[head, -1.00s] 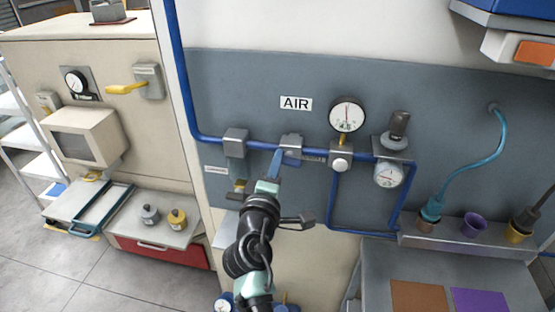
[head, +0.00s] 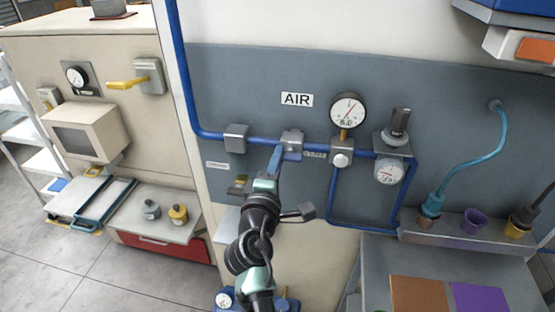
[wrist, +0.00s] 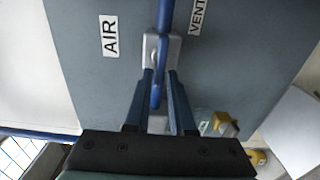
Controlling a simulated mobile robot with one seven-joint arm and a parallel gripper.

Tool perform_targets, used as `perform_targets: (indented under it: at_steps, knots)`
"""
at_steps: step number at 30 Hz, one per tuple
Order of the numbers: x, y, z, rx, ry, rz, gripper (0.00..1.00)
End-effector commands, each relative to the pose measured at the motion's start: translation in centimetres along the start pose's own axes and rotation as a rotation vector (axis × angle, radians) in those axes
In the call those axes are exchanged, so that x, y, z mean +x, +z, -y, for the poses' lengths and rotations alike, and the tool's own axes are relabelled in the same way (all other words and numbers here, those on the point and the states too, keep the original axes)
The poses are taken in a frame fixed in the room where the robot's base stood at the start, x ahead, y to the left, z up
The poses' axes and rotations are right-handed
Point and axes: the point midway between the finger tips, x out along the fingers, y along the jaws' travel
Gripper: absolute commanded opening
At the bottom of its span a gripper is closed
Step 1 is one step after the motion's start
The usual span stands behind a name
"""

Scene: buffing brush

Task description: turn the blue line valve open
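The blue line valve (head: 292,138) is a grey block on the blue pipe, below the AIR label. Its blue handle (head: 292,156) lies roughly along the pipe, partly hidden by my gripper in the head view. In the wrist view the handle (wrist: 158,80) reaches down from the grey valve body (wrist: 172,48) between my fingers. My gripper (wrist: 160,80) is open, with one finger on each side of the handle and narrow gaps visible. In the head view my gripper (head: 275,158) is just below the pipe. The round gauge (head: 348,110) has its needle tilted up-right.
A grey fitting (head: 236,138) sits left of the valve on the pipe. A regulator with a dark knob (head: 397,125) and a small gauge (head: 388,171) is to the right. A teal hose (head: 480,155) hangs further right.

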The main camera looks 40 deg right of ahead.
Motion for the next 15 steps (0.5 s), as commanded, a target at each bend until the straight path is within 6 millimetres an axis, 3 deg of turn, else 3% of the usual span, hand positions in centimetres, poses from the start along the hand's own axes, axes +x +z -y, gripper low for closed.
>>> perform_targets:
  at_steps: [1,3,15]
  knots:
    - [-0.01,-0.01,0.02,0.000,0.000,0.000,0.33]
    - [0.00,-0.01,0.00,0.001,0.000,0.000,0.44]
    - [-0.60,-0.04,0.04,0.002,0.001,-0.001,0.44]
